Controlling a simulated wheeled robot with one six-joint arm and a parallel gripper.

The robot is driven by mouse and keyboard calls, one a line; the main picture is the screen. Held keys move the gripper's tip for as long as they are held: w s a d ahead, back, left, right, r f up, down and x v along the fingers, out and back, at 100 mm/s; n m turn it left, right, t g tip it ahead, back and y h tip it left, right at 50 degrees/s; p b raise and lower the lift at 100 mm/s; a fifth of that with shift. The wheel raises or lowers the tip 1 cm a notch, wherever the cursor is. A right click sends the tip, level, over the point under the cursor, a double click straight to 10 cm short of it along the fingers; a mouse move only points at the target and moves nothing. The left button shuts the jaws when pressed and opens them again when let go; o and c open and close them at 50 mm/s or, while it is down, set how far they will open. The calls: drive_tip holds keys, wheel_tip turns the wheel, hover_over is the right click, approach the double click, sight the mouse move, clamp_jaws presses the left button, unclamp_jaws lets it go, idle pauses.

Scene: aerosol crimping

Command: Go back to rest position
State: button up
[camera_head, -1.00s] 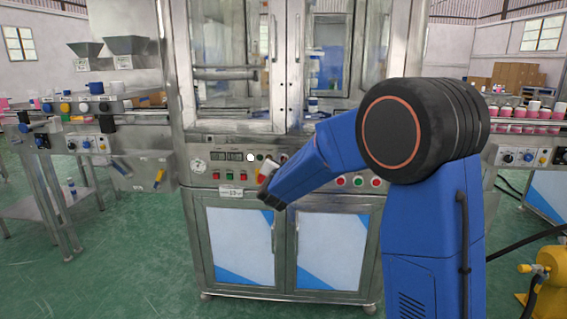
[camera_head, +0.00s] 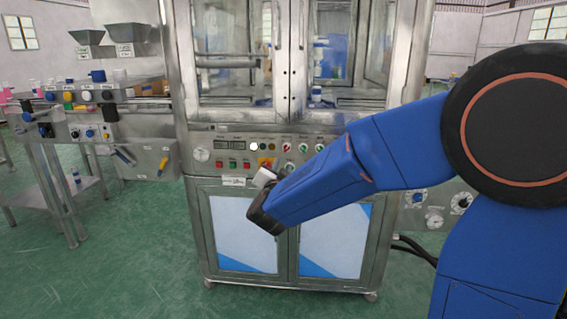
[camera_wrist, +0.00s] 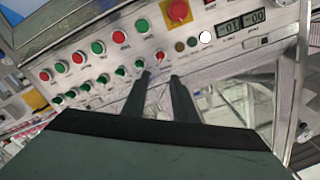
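The crimping machine's control panel (camera_head: 232,160) runs across the front of the steel cabinet, with buttons, two small displays and a red emergency stop on yellow. My blue arm reaches in from the right, its dark wrist end in front of the panel's lower edge. In the wrist view, my gripper (camera_wrist: 160,75) shows two dark fingers with a gap between them. Nothing is between the fingers; the panel (camera_wrist: 190,48) shows behind the tips, tilted, with red and green buttons. In the head view the fingers cannot be made out.
A steel side table (camera_head: 45,185) and a filling station with two hoppers (camera_head: 125,38) stand left. Green floor (camera_head: 135,260) is open at front left. A dark cable lies right of the cabinet.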

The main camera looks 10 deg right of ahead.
drive_tip(key=shift+v, duration=0.8)
drive_tip(key=s+d+f+n+g+y, duration=0.2)
drive_tip(key=s+d+f+n+g, duration=0.1)
drive_tip(key=s, duration=1)
drive_tip(key=s+d+f+n+g+y, duration=0.1)
drive_tip(key=s+d+f+n+g, duration=0.2)
drive_tip(key=s, duration=1.1)
drive_tip(key=s+d+f+n+g+y, duration=0.2)
drive_tip(key=s+d+f+g, duration=0.3)
drive_tip(key=s, duration=0.8)
drive_tip(key=shift+d+f+n+g+y, duration=0.2)
drive_tip(key=shift+d+n+g+y, duration=0.1)
drive_tip(key=shift+d+n+g, duration=0.5)
drive_tip(key=shift+s+a, duration=0.1)
drive_tip(key=shift+a, duration=0.15)
